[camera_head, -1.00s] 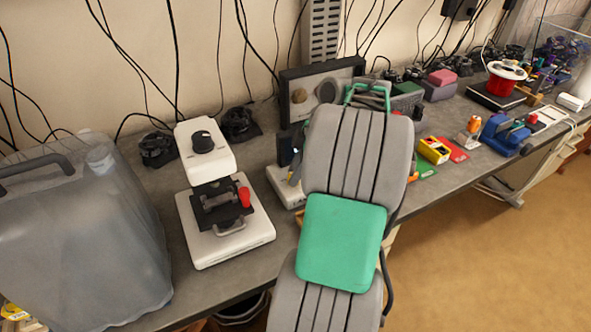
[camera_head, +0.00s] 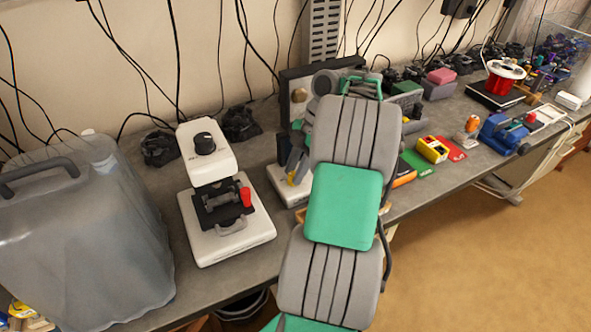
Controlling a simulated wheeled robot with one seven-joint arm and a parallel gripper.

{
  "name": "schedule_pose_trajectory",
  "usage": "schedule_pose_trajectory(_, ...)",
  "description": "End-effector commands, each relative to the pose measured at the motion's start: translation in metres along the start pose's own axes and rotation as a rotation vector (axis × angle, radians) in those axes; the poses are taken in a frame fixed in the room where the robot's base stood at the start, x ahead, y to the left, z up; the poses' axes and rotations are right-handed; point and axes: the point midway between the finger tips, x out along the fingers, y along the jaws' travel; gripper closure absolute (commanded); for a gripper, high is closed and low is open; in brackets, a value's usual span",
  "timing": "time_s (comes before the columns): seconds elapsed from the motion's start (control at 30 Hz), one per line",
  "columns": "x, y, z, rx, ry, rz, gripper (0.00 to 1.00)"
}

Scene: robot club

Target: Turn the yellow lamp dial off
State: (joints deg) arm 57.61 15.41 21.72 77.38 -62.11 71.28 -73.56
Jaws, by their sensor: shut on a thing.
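A dark-framed panel (camera_head: 292,75) with a grey front stands against the wall, behind my arm. A small tan, yellowish round knob (camera_head: 299,95) shows on its left part; it may be the yellow lamp dial, but its marking and turn are too small to read. My grey and green arm reaches from the bottom of the picture up to the panel, and its wrist end covers the panel's middle and right. My gripper's fingers are hidden behind my own arm, so what they touch does not show.
A white microscope-like device (camera_head: 232,240) with a black knob stands left of my arm. A large translucent grey container (camera_head: 70,240) fills the left. A yellow box (camera_head: 432,149), a blue vise-like tool (camera_head: 500,135) and a red spool (camera_head: 501,86) stand along the bench to the right.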

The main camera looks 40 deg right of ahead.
Motion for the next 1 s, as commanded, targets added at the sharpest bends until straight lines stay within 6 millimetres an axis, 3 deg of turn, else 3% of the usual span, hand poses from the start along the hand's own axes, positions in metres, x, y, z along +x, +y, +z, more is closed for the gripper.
schedule_pose_trajectory(0.23, 0.000, 0.000, 0.000, -0.002, 0.000, 0.000, 1.00)
schedule_pose_trajectory(0.27, 0.000, 0.000, 0.000, -0.001, 0.000, 0.000, 0.69)
schedule_pose_trajectory(0.5, 0.000, 0.000, 0.000, 0.000, 0.000, 0.000, 0.50)
schedule_pose_trajectory(0.77, -0.003, 0.000, 0.000, 0.000, 0.000, 0.000, 0.50)
schedule_pose_trajectory(0.87, -0.017, 0.001, -0.001, 0.000, 0.000, 0.002, 0.50)
schedule_pose_trajectory(1.0, -0.050, 0.001, -0.002, 0.000, 0.000, 0.001, 0.50)
